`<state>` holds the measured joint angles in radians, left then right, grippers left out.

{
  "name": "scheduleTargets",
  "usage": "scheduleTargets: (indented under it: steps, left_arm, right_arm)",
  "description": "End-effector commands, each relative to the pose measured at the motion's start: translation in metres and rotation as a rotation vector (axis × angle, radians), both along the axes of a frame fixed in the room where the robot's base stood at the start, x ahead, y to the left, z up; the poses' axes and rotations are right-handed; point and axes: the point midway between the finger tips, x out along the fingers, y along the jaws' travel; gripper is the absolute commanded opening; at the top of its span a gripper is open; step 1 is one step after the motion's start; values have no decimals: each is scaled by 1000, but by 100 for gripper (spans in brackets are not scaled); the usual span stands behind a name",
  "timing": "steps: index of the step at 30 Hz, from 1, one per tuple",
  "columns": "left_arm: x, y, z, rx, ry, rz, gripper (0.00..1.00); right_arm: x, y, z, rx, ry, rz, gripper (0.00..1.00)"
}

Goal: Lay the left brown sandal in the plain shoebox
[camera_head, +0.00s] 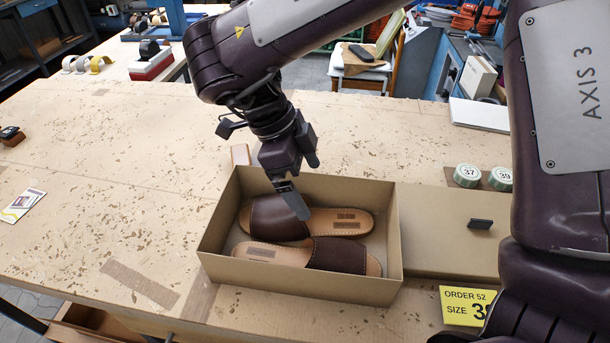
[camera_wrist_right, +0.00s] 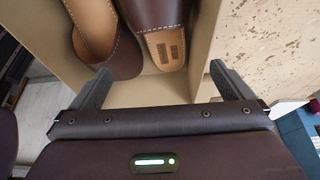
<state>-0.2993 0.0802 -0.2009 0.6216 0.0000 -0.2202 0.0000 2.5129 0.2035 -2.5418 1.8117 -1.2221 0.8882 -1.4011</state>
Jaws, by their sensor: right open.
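The plain cardboard shoebox (camera_head: 300,283) stands open on the workbench. Two brown sandals lie in it side by side, heel to toe. The far sandal (camera_head: 345,222) has its dark strap at the left. The near sandal (camera_head: 340,256) has its strap at the right. I cannot tell which is the left one. My right gripper (camera_head: 292,200) is over the box, low at the far sandal's strap. In the right wrist view its fingers (camera_wrist_right: 162,80) are spread, with nothing gripped and both sandals beyond. My left gripper is not in view.
A flat brown cardboard piece (camera_head: 440,240) with a black item (camera_head: 480,223) adjoins the box on the right. Two round tins (camera_head: 484,178) and a yellow order card (camera_head: 468,307) are nearby. The bench left of the box is mostly clear, with a small card (camera_head: 22,205) at far left.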

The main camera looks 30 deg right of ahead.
Motion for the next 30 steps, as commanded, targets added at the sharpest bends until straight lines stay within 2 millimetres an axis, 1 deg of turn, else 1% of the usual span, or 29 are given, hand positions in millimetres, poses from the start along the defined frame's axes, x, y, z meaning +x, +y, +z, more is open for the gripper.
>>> scheduleTargets:
  steps: [5, 8, 15, 21, 24, 30]
  left_arm:
    - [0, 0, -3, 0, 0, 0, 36]
    - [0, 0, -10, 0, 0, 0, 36]
    - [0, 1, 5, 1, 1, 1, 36]
    - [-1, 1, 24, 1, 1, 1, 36]
    - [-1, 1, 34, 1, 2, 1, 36]
    - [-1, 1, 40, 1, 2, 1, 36]
  right_arm:
    - [1, 0, 2, -1, -3, 0, 100]
    - [1, 0, 10, -2, -5, 0, 100]
    - [13, 17, 64, -2, -6, 0, 100]
    - [23, 29, 105, -2, -2, -1, 100]
    - [25, 33, 117, -2, -1, 0, 100]
    - [28, 36, 124, 0, 0, 1, 100]
